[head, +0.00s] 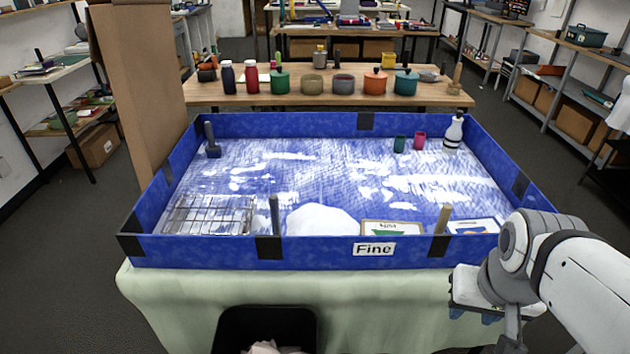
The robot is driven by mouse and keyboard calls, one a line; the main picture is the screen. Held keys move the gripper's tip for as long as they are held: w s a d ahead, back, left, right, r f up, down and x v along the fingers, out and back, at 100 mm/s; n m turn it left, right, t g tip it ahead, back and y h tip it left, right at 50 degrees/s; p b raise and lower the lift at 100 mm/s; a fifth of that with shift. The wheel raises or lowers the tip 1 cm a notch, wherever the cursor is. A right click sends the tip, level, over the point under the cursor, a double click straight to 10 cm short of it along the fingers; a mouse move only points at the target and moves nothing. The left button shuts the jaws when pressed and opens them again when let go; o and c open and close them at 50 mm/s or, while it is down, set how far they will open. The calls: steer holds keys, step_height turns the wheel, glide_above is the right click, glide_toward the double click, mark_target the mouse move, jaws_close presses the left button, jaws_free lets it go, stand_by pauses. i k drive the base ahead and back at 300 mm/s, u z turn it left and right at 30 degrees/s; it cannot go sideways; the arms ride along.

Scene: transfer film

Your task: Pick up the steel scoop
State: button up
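I cannot single out the steel scoop for certain. A grey upright handle (275,216) stands at the front wall of the blue tray (320,251), left of the white powder heap; its lower end is hidden behind the wall. A dark blue-grey tool with an upright handle (212,142) stands in the tray's back left corner. A wooden handle (443,218) rises at the front right. My gripper (473,315) is outside the tray, beyond its front right, below the rim. Its two blue fingertips look apart with nothing between them. It touches none of these tools.
The tray stands on a cloth-covered table (200,290). A cardboard sheet (140,85) stands at left. A black bin (265,325) is in front.

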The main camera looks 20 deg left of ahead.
mark_target(274, 211)
steer(key=z, duration=0.65)
steer(key=i, duration=1.1)
steer(key=u, duration=0.95)
steer(key=i, duration=0.3)
steer(key=u, duration=3)
